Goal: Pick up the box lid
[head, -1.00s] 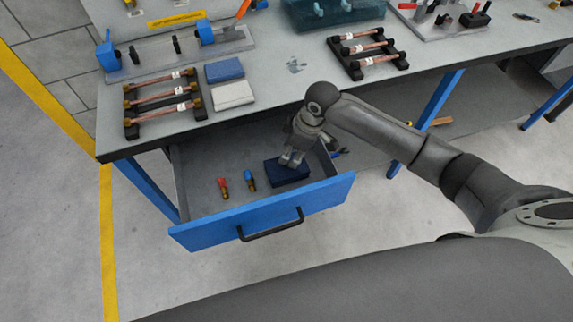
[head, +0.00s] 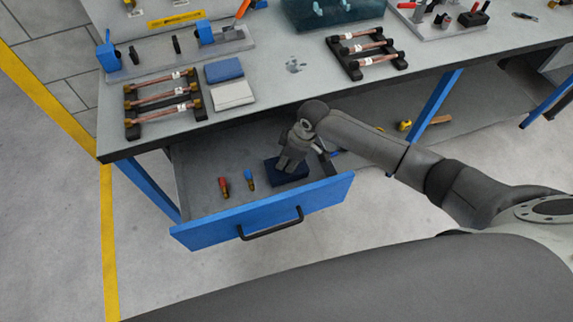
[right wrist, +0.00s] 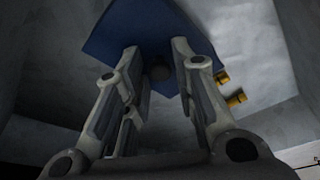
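A dark blue box (head: 287,178) with a lid sits in the open drawer, towards its right side. In the right wrist view the blue lid (right wrist: 118,42) fills the top middle, with a small dark round knob (right wrist: 158,73) on it. My right gripper (head: 287,168) reaches down into the drawer over the box. In the right wrist view its two fingers (right wrist: 157,50) are spread apart, one on each side of the knob, with gaps visible. The gripper hides part of the lid in the head view. My left gripper is not in view.
The blue-fronted drawer (head: 262,212) also holds a red-tipped piece (head: 224,187) and a blue-tipped piece (head: 250,180) left of the box. Above it, the workbench (head: 290,95) carries racks of copper tubes and two small closed boxes. The bench edge is close behind my gripper.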

